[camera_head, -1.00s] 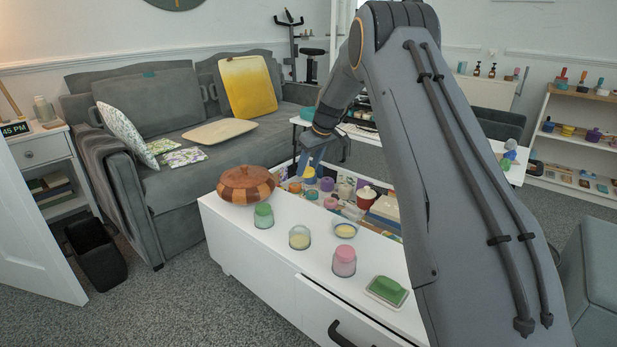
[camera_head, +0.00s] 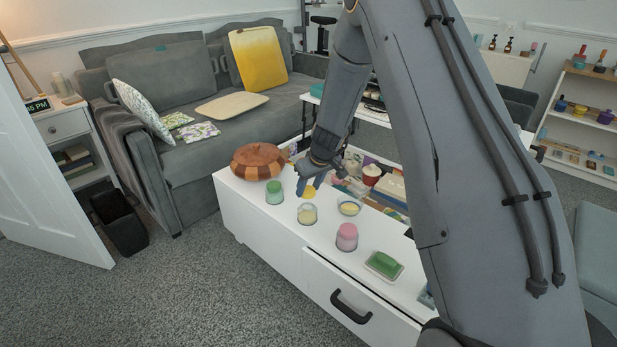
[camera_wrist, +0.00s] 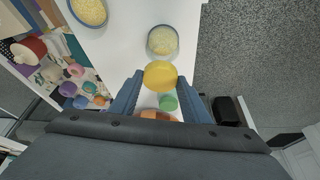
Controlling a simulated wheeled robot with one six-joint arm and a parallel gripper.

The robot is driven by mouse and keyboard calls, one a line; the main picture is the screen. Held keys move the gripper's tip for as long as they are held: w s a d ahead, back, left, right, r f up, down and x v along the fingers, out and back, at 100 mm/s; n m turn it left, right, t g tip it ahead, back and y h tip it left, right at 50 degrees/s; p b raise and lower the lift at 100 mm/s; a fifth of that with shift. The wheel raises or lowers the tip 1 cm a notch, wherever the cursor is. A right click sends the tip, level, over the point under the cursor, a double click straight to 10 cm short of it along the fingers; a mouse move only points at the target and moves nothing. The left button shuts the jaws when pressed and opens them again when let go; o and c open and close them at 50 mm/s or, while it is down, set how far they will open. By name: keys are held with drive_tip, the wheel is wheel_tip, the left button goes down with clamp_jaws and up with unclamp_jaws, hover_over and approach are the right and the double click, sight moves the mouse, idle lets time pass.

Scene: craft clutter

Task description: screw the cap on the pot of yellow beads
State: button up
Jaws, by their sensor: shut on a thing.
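My gripper (camera_head: 308,189) is shut on a round yellow cap (camera_wrist: 160,75), held between the two blue fingers. The cap also shows under the fingers in the head view (camera_head: 309,193). The pot of yellow beads (camera_head: 307,215) is a small clear open pot with pale yellow contents, standing on the white cabinet top. It shows in the wrist view (camera_wrist: 163,41) just beyond the cap. The cap is above the pot and apart from it; in the wrist view it does not fully line up with the opening.
A shallow dish of yellow beads (camera_head: 349,208) stands right of the pot. A green-capped pot (camera_head: 274,192), pink-capped pot (camera_head: 347,237), wooden bowl (camera_head: 258,161) and green block on a tray (camera_head: 384,264) share the cabinet top. Craft clutter, including a red pot (camera_head: 371,174), lies behind.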

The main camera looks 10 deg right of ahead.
sight(310, 193)
idle(0.4)
wheel_tip(310, 193, down, 4)
drive_tip(key=b, duration=0.5)
drive_tip(key=shift+w, duration=0.1)
drive_tip(key=shift+f+b, duration=0.15)
drive_tip(key=shift+b, duration=0.15)
drive_tip(key=shift+b, duration=0.55)
idle(0.7)
drive_tip(key=shift+f+b, duration=0.75)
drive_tip(key=shift+b, duration=0.15)
idle(0.5)
drive_tip(key=o, duration=1.1)
drive_tip(key=shift+p+v, duration=0.85)
drive_tip(key=shift+v, duration=3.15)
